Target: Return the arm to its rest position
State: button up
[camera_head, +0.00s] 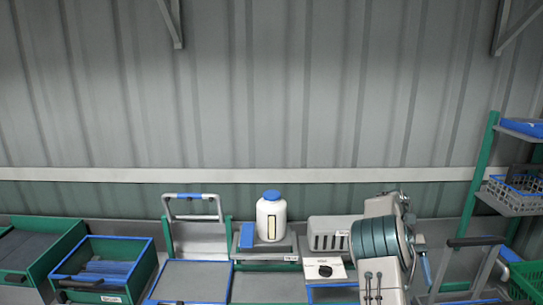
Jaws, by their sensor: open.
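My gripper is not in view in the head camera view. A beige and teal rounded body with a ribbed drum (378,239) stands at the lower right.
A white jug with a blue cap (271,218) stands on a scale-like stand. A grey vented box (329,236) is beside it. Green crates (137,277) stand at left, a shelf rack (477,181) at right. A corrugated wall (270,90) closes the back.

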jog(key=s+a+r+t+b, duration=0.2)
jog(key=s+a+r+t, duration=0.1)
jog(key=s+a+t, duration=0.3)
jog(key=s+a+r+t+b, duration=0.2)
jog(key=s+a+r+t, duration=0.1)
jog(key=s+a, duration=0.35)
jog(key=s+a+f+t+b, duration=0.2)
jog(key=s+a+f+t, duration=0.2)
jog(key=s+a, duration=0.4)
jog(key=shift+s+a+f+t, duration=0.2)
jog(key=shift+s+t, duration=0.4)
jog(key=shift+s, duration=0.5)
dwell(1.1)
